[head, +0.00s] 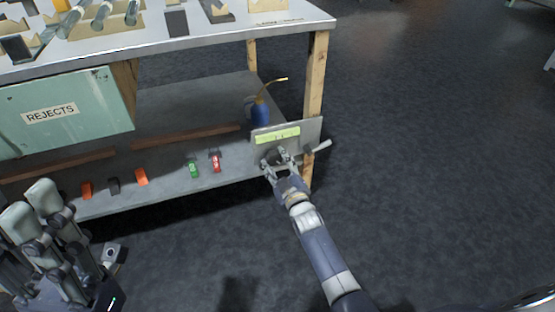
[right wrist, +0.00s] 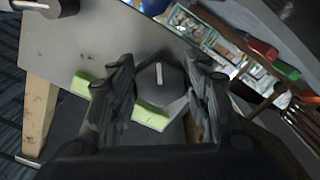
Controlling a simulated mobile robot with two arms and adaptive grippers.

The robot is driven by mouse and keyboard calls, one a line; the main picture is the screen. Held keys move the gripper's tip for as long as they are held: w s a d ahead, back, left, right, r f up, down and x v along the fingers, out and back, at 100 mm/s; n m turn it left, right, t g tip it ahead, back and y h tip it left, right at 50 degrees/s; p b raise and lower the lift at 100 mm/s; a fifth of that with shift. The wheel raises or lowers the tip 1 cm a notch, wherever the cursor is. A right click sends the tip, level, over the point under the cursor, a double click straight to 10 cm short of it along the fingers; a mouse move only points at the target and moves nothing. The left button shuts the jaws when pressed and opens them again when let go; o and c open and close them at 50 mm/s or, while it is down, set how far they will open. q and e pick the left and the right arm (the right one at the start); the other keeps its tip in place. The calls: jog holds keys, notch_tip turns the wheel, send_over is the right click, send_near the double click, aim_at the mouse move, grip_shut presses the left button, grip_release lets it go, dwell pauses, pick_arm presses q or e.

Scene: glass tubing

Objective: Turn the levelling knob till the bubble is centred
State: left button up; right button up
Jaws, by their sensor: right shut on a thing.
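The levelling knob (right wrist: 160,82) is a dark faceted knob with a pale line on its face, on a grey panel (head: 312,131). My right gripper (head: 277,160) is shut on it, one finger on each side in the right wrist view (right wrist: 162,92). The yellow-green level vial (head: 277,135) is just above the knob in the head view. In the right wrist view a finger partly hides the vial (right wrist: 150,115). It has thin dark marks near its middle; I cannot make out the bubble. My left gripper (head: 38,210) is at lower left, away from the panel; its opening is unclear.
A grey lever (head: 318,147) sticks out at the panel's right. A blue oil can (head: 259,112) stands behind the panel on the lower shelf (head: 200,100). A wooden leg (head: 316,75) rises behind.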

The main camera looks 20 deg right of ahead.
jog(key=shift+f+m, duration=0.1)
jog(key=shift+m, duration=0.4)
jog(key=o, duration=1.1)
jog(key=shift+c, duration=0.2)
jog(key=s, duration=1.2)
jog(key=shift+d, duration=0.25)
